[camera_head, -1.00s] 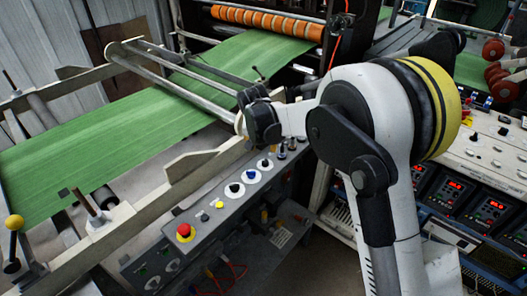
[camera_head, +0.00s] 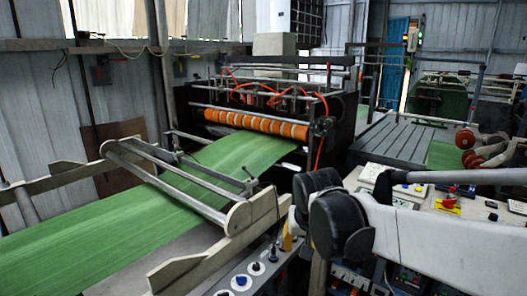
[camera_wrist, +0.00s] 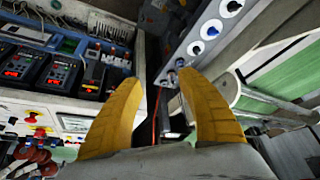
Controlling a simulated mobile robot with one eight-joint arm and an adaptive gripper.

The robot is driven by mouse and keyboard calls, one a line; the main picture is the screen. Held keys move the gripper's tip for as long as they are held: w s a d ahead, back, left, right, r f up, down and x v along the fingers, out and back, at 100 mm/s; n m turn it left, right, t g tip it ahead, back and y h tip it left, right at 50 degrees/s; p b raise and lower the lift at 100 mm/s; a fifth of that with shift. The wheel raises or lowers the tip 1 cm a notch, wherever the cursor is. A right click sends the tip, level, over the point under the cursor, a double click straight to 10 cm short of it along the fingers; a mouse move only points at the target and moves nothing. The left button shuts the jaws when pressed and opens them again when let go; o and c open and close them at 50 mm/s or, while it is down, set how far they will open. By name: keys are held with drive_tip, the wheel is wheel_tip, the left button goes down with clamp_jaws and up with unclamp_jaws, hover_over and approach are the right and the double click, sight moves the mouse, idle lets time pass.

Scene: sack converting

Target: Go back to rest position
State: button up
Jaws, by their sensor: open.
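My gripper (camera_wrist: 158,76) shows in the wrist view as two yellow fingers spread apart, with nothing between them. Beyond the fingers lie the grey button panel (camera_wrist: 205,45) with white-ringed knobs and a control cabinet (camera_wrist: 60,75) with red-lit displays. In the head view my arm reaches in from the right edge, with its dark joints near the lower middle. The gripper's fingers are mostly hidden there behind the arm.
A green sack web (camera_head: 120,220) runs under rollers toward a machine with an orange-banded roller (camera_head: 255,124). The button panel (camera_head: 258,284) is at the bottom, close to my arm. A control desk (camera_head: 440,205) stands right. A side rail (camera_head: 200,255) borders the web.

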drive_tip(key=s+d+t, duration=0.1)
drive_tip(key=s+d, duration=0.3)
drive_tip(key=s, duration=0.6)
drive_tip(key=s+d+f, duration=0.1)
drive_tip(key=s+d, duration=0.4)
drive_tip(key=s, duration=0.6)
drive_tip(key=shift+f+t, duration=0.25)
drive_tip(key=shift+t, duration=0.15)
drive_tip(key=shift+d, duration=0.1)
